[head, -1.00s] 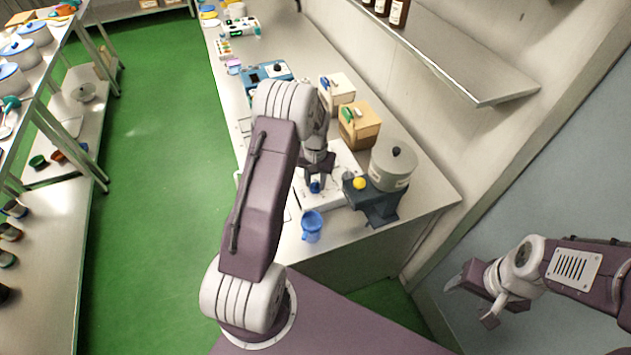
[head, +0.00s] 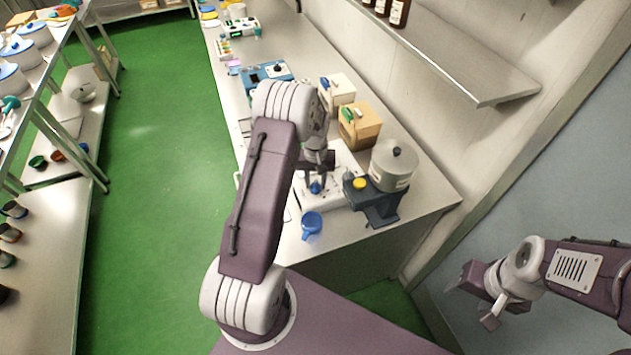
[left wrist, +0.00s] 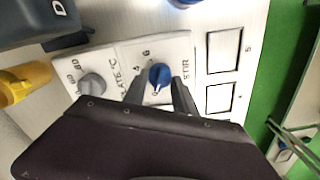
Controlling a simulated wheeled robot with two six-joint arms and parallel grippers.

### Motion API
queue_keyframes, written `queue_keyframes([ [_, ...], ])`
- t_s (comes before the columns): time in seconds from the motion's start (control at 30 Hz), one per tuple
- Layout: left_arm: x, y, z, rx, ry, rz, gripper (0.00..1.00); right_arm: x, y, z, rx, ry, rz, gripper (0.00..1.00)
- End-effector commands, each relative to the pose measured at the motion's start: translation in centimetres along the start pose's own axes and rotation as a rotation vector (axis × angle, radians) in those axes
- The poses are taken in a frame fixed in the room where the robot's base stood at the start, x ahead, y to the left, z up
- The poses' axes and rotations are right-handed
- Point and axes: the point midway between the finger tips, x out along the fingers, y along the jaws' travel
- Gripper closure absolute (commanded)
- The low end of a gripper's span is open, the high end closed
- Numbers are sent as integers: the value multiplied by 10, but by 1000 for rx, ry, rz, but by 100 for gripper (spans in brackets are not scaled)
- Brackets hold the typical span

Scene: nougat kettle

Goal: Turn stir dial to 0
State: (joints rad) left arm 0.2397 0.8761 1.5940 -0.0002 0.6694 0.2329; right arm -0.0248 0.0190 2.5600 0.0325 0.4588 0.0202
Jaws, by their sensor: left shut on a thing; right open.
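The blue stir dial (left wrist: 160,75) sits on a white panel (left wrist: 124,58) beside the word STIR, with digits around it. I cannot tell which digit it points at. My left gripper (left wrist: 160,86) is shut on it, a finger on either side. In the head view the blue dial (head: 315,187) shows under my left gripper (head: 317,183), partly covered by the fingers. A grey plate dial (left wrist: 93,84) is on the same panel, to the left in the wrist view. My right gripper (head: 476,300) is open and empty, away from the bench at the right.
A blue jug (head: 312,223) stands near the bench's front edge. A grey kettle (head: 392,165) on a dark base, with a yellow knob (head: 360,183), stands to the right of the panel. A tan box (head: 361,126) is behind it. A metal shelf (head: 470,70) juts from the wall.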

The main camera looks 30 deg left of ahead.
Motion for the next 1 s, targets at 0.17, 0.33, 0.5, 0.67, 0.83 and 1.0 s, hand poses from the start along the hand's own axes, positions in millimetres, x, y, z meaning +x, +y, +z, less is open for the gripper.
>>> queue_keyframes([
  [0.17, 4, -1, 6, -9, -17, -3, 100, 1, 0, 0, 0, 0, 0, 41],
  [0.33, 4, -1, 6, -13, -18, -3, 100, 1, 0, 0, 0, 0, 0, 41],
  [0.5, 4, -1, 6, -14, -18, -4, 100, 1, 0, 0, 0, 0, 0, 41],
  [0.67, 4, -1, 6, -14, -19, -4, 100, 1, 0, 0, 0, 0, 0, 41],
  [0.83, 4, -1, 6, -14, -19, -4, 100, 1, 0, 0, 0, 0, 0, 41],
  [1.0, 4, -1, 5, -14, -15, -3, 45, 1, 0, 0, 0, 0, 0, 41],
])
